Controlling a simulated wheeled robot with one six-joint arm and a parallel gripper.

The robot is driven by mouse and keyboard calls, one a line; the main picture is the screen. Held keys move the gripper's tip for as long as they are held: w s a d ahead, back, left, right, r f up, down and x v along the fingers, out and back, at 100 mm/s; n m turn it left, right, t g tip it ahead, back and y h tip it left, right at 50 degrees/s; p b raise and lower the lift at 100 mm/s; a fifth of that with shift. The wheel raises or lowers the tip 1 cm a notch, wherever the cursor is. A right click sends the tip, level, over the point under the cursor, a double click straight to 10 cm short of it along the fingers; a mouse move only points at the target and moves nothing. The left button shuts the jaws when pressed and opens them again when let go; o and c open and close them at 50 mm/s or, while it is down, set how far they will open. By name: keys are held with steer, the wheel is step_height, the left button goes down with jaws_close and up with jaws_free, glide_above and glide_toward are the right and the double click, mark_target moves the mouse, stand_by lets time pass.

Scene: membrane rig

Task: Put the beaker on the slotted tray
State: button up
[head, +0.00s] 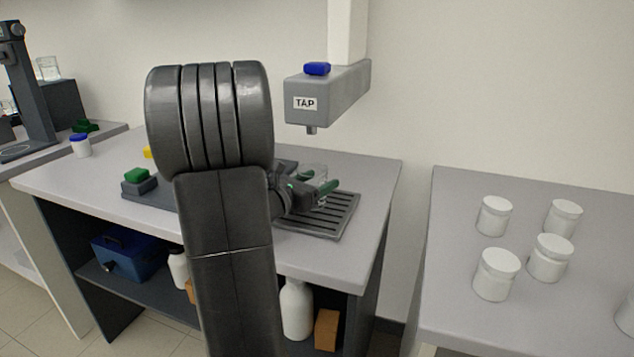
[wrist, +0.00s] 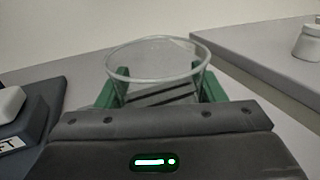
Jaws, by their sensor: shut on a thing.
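The clear glass beaker (head: 312,172) is between the green fingers of my gripper (head: 322,190) in the head view. In the wrist view the beaker (wrist: 158,62) looks upright, with its round rim toward the camera and a green finger on each side. My gripper (wrist: 160,95) is shut on it. The dark slotted tray (head: 345,212) lies on the bench below and around the beaker in the head view. Its slots show through the glass in the wrist view. I cannot tell whether the beaker's base touches the tray. My arm hides the tray's left part.
A grey tap (head: 328,92) with a blue top overhangs the bench (head: 375,180) behind the tray. A dark device with a green button (head: 137,174) stands left of my arm. Several white jars (head: 497,272) stand on the right bench (head: 450,215), across a gap.

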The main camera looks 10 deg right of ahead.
steer(key=shift+f+b, duration=0.25)
steer(key=shift+b, duration=0.05)
steer(key=o, duration=1.1)
steer(key=shift+r, duration=0.1)
steer(key=shift+r+p, duration=0.15)
steer(key=shift+p, duration=0.15)
steer(key=shift+s+a, duration=0.1)
steer(key=shift+a, duration=0.05)
steer(key=b+v, duration=0.1)
steer(key=v, duration=1)
steer(key=shift+s+a, duration=0.2)
steer(key=shift+a, duration=0.05)
